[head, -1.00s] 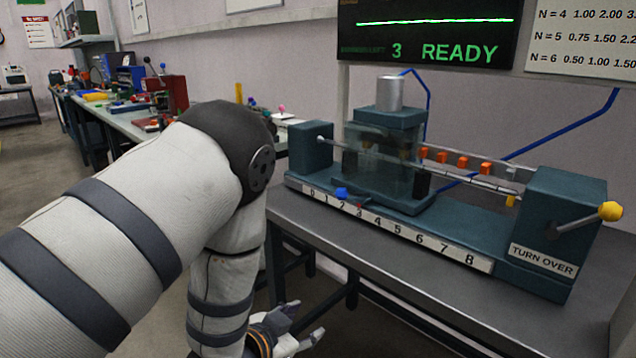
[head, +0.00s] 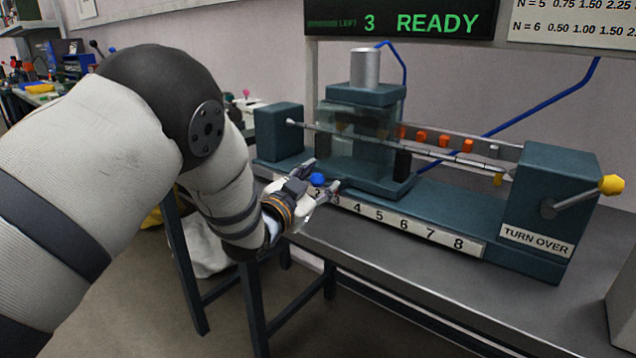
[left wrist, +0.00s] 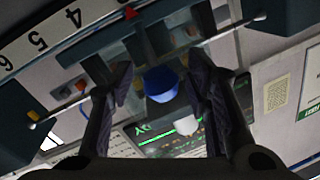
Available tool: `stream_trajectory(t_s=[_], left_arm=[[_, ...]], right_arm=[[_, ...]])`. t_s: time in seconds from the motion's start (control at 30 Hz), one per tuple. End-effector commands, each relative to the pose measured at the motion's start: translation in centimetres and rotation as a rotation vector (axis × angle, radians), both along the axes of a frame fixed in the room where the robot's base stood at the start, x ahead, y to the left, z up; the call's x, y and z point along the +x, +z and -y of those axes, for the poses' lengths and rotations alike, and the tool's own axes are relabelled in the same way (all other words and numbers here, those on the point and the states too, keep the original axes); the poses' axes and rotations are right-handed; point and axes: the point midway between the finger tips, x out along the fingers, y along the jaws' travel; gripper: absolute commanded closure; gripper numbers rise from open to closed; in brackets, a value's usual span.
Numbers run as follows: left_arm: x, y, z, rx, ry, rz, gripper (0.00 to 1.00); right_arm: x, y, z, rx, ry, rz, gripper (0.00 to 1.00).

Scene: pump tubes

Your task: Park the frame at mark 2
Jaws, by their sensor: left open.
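The teal frame (head: 364,95), with clear panels and a silver cylinder on top, stands upright on the rail toward its left half. A blue knob (head: 317,179) sticks out low at its front; it also shows in the left wrist view (left wrist: 162,84). The numbered scale (head: 405,224) runs along the rail's front edge. In the left wrist view a red pointer (left wrist: 130,13) sits just past the 4, on the lower-number side; its exact mark is unclear. My left gripper (head: 322,176) is open at the knob, one finger on each side, with gaps visible. My right gripper is out of view.
The rail's right end block (head: 560,185) carries a yellow-tipped lever (head: 611,185) and a TURN OVER label. A screen (head: 400,18) above reads 3 READY. Several orange pieces (head: 421,137) sit behind the rod. The grey bench (head: 400,275) is clear in front.

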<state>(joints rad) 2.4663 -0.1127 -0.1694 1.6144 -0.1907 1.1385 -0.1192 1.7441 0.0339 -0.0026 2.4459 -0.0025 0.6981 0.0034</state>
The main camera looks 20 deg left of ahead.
Motion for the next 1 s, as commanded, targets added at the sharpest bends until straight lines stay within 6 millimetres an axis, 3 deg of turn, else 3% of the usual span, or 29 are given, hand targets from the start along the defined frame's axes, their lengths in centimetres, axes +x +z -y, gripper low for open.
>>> stream_trajectory(t_s=[0.23,0.4,0.43,0.63,0.83,1.0], left_arm=[[0.1,0.1,0.0,0.000,0.000,0.000,0.58],[0.1,0.1,0.0,0.000,0.001,0.000,0.97],[0.1,0.1,0.0,0.000,0.001,0.000,1.00],[0.2,0.1,-0.4,-0.001,0.002,0.001,1.00],[1.5,0.0,-3.9,0.000,0.005,0.001,1.00],[2.1,0.0,-5.5,0.000,0.002,0.000,1.00]], right_arm=[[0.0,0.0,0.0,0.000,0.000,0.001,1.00],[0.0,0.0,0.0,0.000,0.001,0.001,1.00],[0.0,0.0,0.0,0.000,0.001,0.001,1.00],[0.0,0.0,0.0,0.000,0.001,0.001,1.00],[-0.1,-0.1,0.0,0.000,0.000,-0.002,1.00],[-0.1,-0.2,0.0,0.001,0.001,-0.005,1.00]])
